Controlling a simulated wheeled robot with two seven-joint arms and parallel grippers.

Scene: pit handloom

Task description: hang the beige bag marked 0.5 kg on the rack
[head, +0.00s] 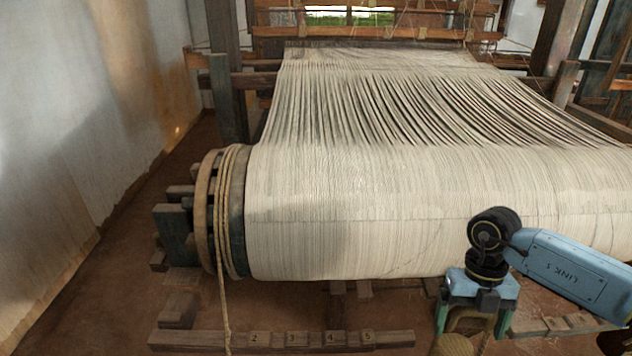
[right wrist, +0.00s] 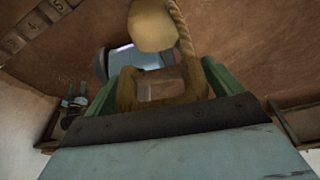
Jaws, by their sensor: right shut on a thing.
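My right gripper (head: 472,321) is at the lower right of the head view, pointing down in front of the cloth roll. Its green fingers are shut on a brown, loop-shaped handle (right wrist: 165,92), seen in the right wrist view. A rounded beige bag (right wrist: 152,26) shows beyond the handle, with a twisted rope beside it; part of it also shows at the bottom edge of the head view (head: 453,345). No weight mark is readable on it. I cannot clearly identify the rack.
The wide warp roll (head: 350,215) fills the middle, with rope coils (head: 228,215) around its left end. A rope hangs from them to the floor. A low wooden beam with numbered blocks (head: 285,340) lies in front. The brown floor at left is clear.

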